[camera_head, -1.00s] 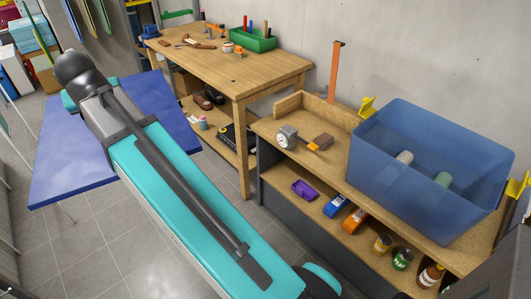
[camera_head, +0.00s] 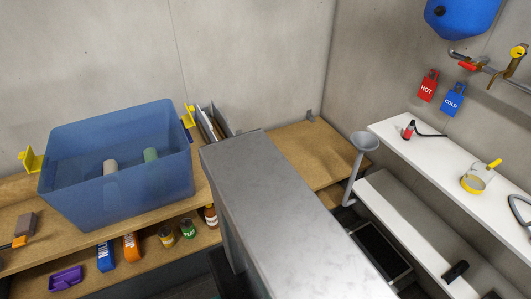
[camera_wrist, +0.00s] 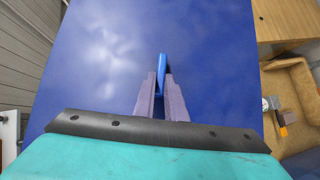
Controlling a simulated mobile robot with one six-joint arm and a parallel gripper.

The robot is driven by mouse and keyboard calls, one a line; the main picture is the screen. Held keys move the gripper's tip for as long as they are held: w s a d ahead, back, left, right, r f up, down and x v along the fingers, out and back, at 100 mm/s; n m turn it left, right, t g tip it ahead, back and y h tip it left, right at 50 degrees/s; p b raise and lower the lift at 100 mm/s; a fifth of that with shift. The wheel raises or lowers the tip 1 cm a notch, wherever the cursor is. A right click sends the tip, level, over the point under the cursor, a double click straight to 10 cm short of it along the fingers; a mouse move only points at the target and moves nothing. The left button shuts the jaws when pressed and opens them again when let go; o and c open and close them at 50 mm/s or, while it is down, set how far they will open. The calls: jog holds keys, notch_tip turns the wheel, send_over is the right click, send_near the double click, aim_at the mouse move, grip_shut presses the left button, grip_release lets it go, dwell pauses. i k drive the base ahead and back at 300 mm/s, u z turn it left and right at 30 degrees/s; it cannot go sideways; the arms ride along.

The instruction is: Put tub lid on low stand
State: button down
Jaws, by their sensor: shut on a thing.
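The tub lid (camera_wrist: 90,65) is a large flat blue panel filling most of the wrist view. My gripper (camera_wrist: 162,78) is shut on a thin upright blue part of it, between two grey fingers. The lid and gripper are out of the head view. The open blue translucent tub (camera_head: 115,190) stands on the wooden shelf at the left of the head view, with a pale and a green cylinder inside and yellow clips at its sides. I cannot make out for certain which thing is the low stand.
A grey slab-topped block (camera_head: 290,215) fills the middle foreground. A wooden shelf (camera_wrist: 290,85) is right of the lid.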

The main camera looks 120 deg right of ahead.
aim_at(296, 160)
jog(key=k, duration=1.2)
